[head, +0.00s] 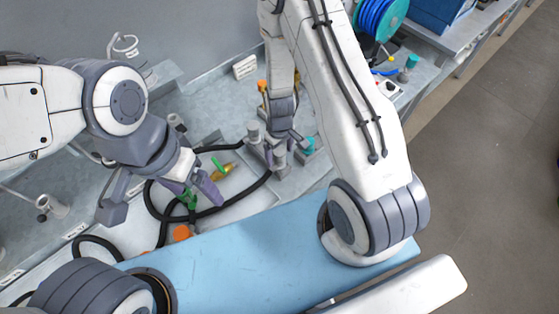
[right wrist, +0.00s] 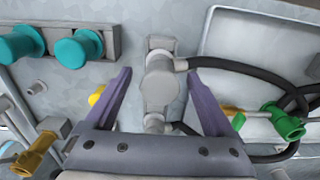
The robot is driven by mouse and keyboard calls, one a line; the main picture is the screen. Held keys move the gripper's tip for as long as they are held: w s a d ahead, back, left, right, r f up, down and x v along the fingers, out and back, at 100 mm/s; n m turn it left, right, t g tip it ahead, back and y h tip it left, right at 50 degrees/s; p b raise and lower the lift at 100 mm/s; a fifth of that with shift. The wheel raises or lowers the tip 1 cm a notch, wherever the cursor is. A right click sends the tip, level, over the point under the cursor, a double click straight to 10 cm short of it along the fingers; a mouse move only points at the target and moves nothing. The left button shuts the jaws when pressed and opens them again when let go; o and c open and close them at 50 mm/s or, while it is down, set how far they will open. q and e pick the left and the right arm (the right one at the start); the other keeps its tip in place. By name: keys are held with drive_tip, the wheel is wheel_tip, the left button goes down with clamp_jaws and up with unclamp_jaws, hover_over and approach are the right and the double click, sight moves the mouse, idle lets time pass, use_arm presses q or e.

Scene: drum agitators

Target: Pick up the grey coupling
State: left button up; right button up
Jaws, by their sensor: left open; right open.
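The grey coupling (right wrist: 158,85) is in the middle of the right wrist view, a pale grey body with a black hose running from its side. My right gripper (right wrist: 160,95) is open, its purple fingers on either side of the coupling with visible gaps, not closed on it. In the head view, the right gripper (head: 284,148) is low over grey fittings (head: 253,133) beside the black hose, and its own parts partly hide them. My left gripper (head: 191,188) is open above the hose loops, close to a green fitting (head: 188,198) in the picture.
Teal caps (right wrist: 78,48) sit left of the coupling; a yellow fitting (right wrist: 38,155) is lower left. A green coupling (right wrist: 283,122) and white tray (right wrist: 255,45) are to the right. Black hose (head: 165,215) loops across the bench. The blue mat (head: 250,255) in front is mostly clear.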

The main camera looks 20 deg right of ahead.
wheel_tip(320, 180, down, 3)
drive_tip(key=shift+r+b, duration=0.1)
drive_tip(key=shift+b, duration=0.75)
use_arm(q)
wheel_tip(320, 180, down, 2)
drive_tip(key=shift+f, duration=0.25)
use_arm(e)
drive_tip(key=shift+r, duration=0.1)
clamp_jaws()
use_arm(q)
drive_tip(key=shift+r, duration=0.15)
use_arm(e)
drive_tip(key=shift+r, duration=0.15)
